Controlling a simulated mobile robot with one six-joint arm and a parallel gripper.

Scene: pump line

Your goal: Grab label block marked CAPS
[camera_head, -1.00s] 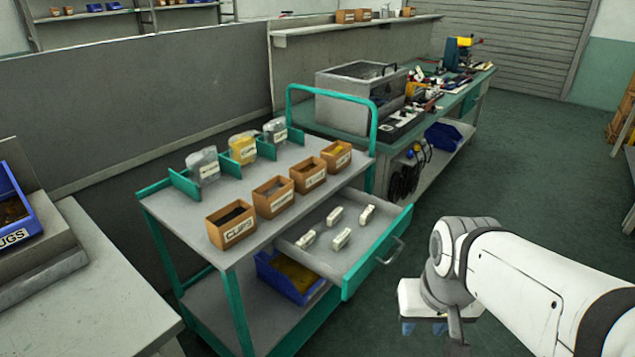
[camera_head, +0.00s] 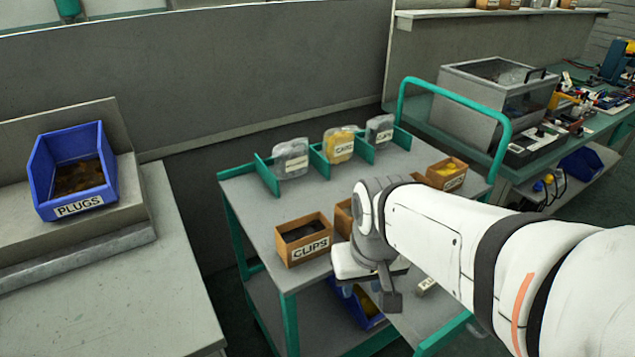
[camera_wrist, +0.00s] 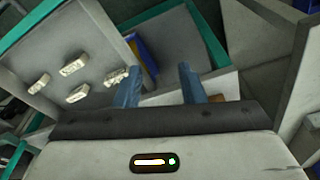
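Several small pale label blocks lie in the open grey drawer (camera_wrist: 100,35) of the cart. In the wrist view these are a far-left block (camera_wrist: 38,82), an upper block (camera_wrist: 75,65), a lower block (camera_wrist: 77,93) and a right block (camera_wrist: 115,77). Their lettering is too small to read, so I cannot tell which is CAPS. In the head view one label block (camera_head: 427,285) shows beside my arm; the others are hidden. My gripper (camera_wrist: 160,75) has its two blue fingers apart with nothing held between them. The left finger appears close to the right block.
On the cart top stand brown boxes, one marked CLIPS (camera_head: 303,240), and bagged parts (camera_head: 340,145) between teal dividers. A blue bin (camera_head: 362,308) sits on the lower shelf. A blue PLUGS bin (camera_head: 75,175) stands on the left bench. The teal handle (camera_head: 480,100) rises behind.

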